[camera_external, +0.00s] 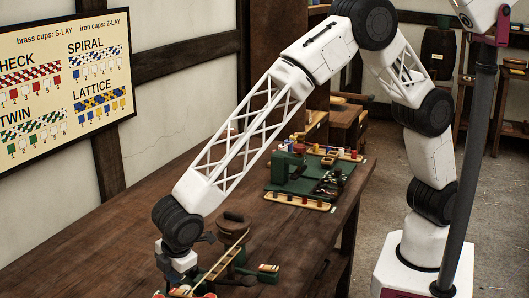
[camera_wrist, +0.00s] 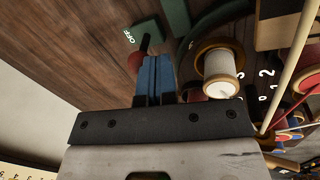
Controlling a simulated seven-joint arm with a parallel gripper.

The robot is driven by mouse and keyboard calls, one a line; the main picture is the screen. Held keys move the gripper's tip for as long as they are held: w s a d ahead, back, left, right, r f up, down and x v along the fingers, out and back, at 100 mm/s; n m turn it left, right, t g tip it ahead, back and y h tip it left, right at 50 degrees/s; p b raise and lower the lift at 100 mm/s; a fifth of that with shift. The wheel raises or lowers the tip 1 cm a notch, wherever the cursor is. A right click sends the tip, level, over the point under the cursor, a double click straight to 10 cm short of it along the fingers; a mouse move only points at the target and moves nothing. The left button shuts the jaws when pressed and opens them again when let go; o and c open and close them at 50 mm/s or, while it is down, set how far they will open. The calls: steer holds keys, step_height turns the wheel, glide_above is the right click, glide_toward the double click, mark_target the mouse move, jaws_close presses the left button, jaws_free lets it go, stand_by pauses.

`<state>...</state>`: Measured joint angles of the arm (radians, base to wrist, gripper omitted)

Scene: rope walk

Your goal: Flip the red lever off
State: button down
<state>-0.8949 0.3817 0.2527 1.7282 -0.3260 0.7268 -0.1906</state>
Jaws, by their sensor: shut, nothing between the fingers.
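The red lever knob (camera_wrist: 135,62) shows in the wrist view, just left of my fingertips, with a short dark stem beside it. A green block (camera_wrist: 147,32) with a white "OFF" label (camera_wrist: 128,37) is just beyond it. My gripper (camera_wrist: 157,60) is shut and empty, its blue fingers side by side. The fingers are very close to the knob's right side; I cannot tell whether they touch it. In the external view my gripper is low over the bench at the bottom, and I cannot make out the lever there.
A spool of white thread (camera_wrist: 220,72) stands right of my fingers, near numbered slots and pale rods. In the external view a green machine (camera_external: 293,170) stands farther back on the wooden bench (camera_external: 130,235). A pattern board (camera_external: 65,80) hangs on the wall. Bare bench lies left of the lever.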

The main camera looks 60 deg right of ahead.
steer(key=shift+w+r+g, duration=0.2)
steer(key=shift+w+g, duration=0.65)
steer(key=shift+g, duration=0.2)
steer(key=shift+w+r+g, duration=0.15)
steer(key=shift+w+g, duration=0.7)
steer(key=shift+g, duration=0.2)
steer(key=shift+w+r, duration=0.1)
steer(key=shift+w, duration=0.3)
steer(key=shift+w, duration=0.1)
step_height(320, 180, up, 10)
steer(key=w, duration=0.2)
steer(key=shift+w+a, duration=0.15)
steer(key=shift+a, duration=0.2)
steer(key=shift+f, duration=0.2)
steer(key=shift+d+r, duration=0.1)
